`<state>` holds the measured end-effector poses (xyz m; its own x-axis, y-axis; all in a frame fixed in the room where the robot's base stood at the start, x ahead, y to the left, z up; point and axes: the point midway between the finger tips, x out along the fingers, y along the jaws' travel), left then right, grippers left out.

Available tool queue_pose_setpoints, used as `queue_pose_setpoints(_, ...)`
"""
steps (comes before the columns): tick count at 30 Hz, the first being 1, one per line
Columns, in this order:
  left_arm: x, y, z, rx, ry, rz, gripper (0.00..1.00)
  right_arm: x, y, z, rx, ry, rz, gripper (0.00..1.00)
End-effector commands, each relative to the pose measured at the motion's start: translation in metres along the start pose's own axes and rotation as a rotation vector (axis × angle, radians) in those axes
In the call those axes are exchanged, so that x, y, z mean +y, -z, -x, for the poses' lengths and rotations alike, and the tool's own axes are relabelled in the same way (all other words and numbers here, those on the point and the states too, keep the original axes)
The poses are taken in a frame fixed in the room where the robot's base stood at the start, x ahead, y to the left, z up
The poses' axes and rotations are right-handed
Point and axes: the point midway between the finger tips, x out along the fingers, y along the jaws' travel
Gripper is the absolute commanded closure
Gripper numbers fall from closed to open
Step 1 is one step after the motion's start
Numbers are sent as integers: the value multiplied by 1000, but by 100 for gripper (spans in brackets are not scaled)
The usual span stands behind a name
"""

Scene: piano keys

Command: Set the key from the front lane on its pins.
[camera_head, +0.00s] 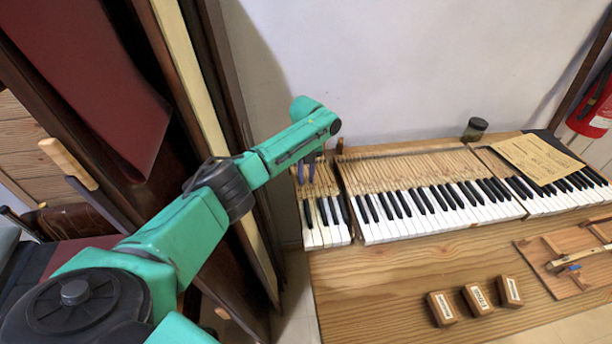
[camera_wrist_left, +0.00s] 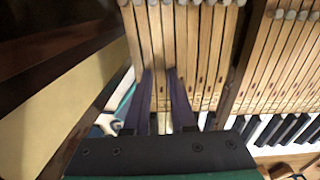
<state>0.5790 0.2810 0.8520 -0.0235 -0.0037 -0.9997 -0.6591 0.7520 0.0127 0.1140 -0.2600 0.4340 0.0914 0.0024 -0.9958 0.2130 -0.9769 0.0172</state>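The keyboard (camera_head: 432,215) lies on the wooden bench in sections, with bare wooden key sticks behind white and black key tops. My left gripper (camera_head: 306,169) is above the back of the short left section (camera_head: 325,234). In the left wrist view, its two purple fingers (camera_wrist_left: 161,72) are apart over the wooden sticks (camera_wrist_left: 209,60), with a gap between them. Stick wood shows in the gap; no separately held key can be made out. On a board (camera_head: 541,262) at the right lies a pale wooden stick (camera_head: 585,256). I cannot tell whether it is a key. My right gripper is not in view.
Three small labelled wooden blocks (camera_head: 477,299) stand at the bench's front. A paper sheet (camera_head: 537,158) covers part of the right section. A dark jar (camera_head: 474,129) stands behind the keys. Dark woodwork (camera_head: 215,95) is close on the left. The bench's front left (camera_head: 370,290) is clear.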

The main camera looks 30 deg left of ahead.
Motion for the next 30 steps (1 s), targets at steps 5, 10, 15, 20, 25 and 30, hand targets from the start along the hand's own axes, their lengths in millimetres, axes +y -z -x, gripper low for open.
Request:
queue_pose_setpoints(5,0,0,0,0,0,0,76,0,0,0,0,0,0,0)
queue_pose_setpoints(10,0,0,7,0,0,0,76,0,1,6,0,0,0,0)
queue_pose_setpoints(15,0,0,18,0,1,0,76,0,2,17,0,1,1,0)
queue_pose_setpoints(20,0,1,23,0,1,0,76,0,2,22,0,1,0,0)
queue_pose_setpoints(25,0,1,22,0,0,0,76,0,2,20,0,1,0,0)
queue_pose_setpoints(30,0,0,22,0,0,0,41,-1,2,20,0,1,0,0)
